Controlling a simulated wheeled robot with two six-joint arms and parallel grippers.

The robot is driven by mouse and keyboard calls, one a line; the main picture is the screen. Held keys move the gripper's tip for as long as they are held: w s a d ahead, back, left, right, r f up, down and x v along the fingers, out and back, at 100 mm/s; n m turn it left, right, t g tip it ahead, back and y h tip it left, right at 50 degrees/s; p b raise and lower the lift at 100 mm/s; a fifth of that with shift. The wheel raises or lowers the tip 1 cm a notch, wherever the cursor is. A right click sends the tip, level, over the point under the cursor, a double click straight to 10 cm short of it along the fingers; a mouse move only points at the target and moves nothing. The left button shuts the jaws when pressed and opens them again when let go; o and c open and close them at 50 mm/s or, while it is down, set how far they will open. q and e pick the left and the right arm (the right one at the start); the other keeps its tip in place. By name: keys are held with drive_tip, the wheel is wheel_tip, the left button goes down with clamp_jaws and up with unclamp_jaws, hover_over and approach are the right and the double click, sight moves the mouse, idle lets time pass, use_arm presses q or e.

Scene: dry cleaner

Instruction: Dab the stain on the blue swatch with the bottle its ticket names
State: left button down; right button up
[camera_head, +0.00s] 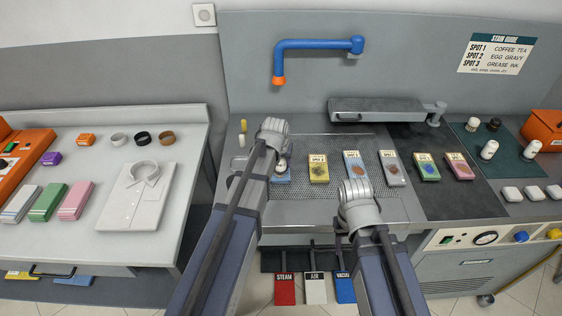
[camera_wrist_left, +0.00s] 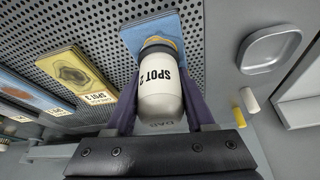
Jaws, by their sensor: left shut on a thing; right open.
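My left gripper (camera_head: 282,163) is shut on a white bottle (camera_wrist_left: 160,85), held upside down with its dark-collared tip toward a blue swatch (camera_wrist_left: 150,28). The bottle's label reads "SPOT" with a digit that looks like 2. The swatch also shows in the head view (camera_head: 281,179), mostly under the gripper. The bottle hides its stain and ticket, and I cannot tell whether the tip touches. A lighter blue swatch with a brown stain (camera_head: 356,166) lies further right. My right gripper (camera_head: 345,230) is open near the board's front edge; its fingers are mostly hidden.
A yellow swatch (camera_head: 318,168) lies right beside the left gripper, with grey, green and pink swatches further right. Several white bottles (camera_head: 489,149) stand on a green mat. A stain guide (camera_head: 493,53) hangs behind. A grey arm (camera_head: 380,109) spans the perforated board's rear.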

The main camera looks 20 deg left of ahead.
use_arm(q)
drive_tip(key=shift+r+p, duration=3.35)
drive_tip(key=shift+r, duration=0.1)
